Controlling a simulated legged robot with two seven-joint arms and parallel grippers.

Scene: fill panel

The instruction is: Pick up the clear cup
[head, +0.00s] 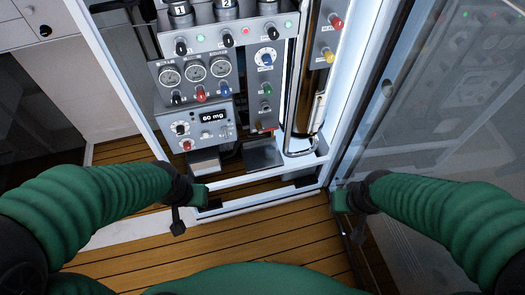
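I cannot make out a clear cup for certain in the head view. The fill panel (222,72) stands ahead, with gauges, knobs and a display reading "60 mg". Two dark ledges jut out low on it, a left one (204,162) and a right one (263,155); I see no cup on either. My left gripper (188,208) is in front of the panel's lower left, apart from the ledges. My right gripper (347,208) is by the frame's lower right corner. Neither shows anything held, and their finger gaps are unclear.
A tall clear tube with amber content (309,90) stands right of the gauges. A white frame (262,197) surrounds the panel, with a glass pane (435,95) on the right. White cabinets (50,22) are at upper left. The wooden floor (265,243) in front is clear.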

